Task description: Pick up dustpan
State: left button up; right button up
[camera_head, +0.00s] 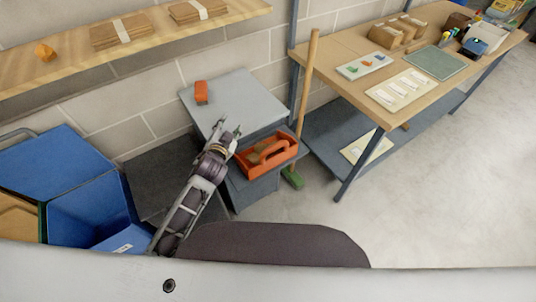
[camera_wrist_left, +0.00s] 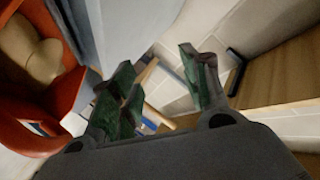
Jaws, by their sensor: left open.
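I cannot make out a clear dustpan in either view. A long wooden handle (camera_head: 306,85) with a green head (camera_head: 292,178) stands upright by the workbench; I cannot tell whether it is a broom or a dustpan. My left gripper (camera_head: 231,126) is open and empty, over the front of a grey cabinet top and just left of an orange tote. In the left wrist view its fingers (camera_wrist_left: 157,80) are spread apart with nothing between them. My right gripper is not in view.
The orange tote (camera_head: 284,157) holds brown items and also shows in the left wrist view (camera_wrist_left: 25,137). An orange object (camera_head: 201,92) sits on the grey cabinet top (camera_head: 243,97). Blue bins (camera_head: 85,207) stand left. The wooden workbench (camera_head: 330,62) is right; floor before it is clear.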

pick_arm(q)
jog(key=w+d+r+m+t+h, duration=0.1)
jog(key=d+r+m+t+h, duration=0.1)
jog(key=d+r+m+h, duration=0.45)
jog(key=w+d+r+m+t+h, duration=0.2)
jog(key=d+r+m, duration=0.15)
jog(key=r, duration=0.55)
jog(key=s+d+r+m+g+h, duration=0.3)
jog(key=d+m+g+h, duration=0.25)
jog(key=m, duration=0.25)
jog(key=s+d+r+m+g+h, duration=0.25)
jog(key=d+m+g+h, duration=0.2)
jog(key=d+m, duration=0.3)
jog(key=s+f+m+g+y, duration=0.5)
jog(key=f+m+g, duration=0.3)
jog(key=m, duration=0.2)
jog(key=w+a+f+m+y, duration=0.2)
jog(key=a+f+y, duration=0.5)
jog(key=a, duration=0.5)
jog(key=shift+w+m+y, duration=0.35)
jog(key=shift+w+y, duration=0.55)
jog(key=shift+y, duration=0.25)
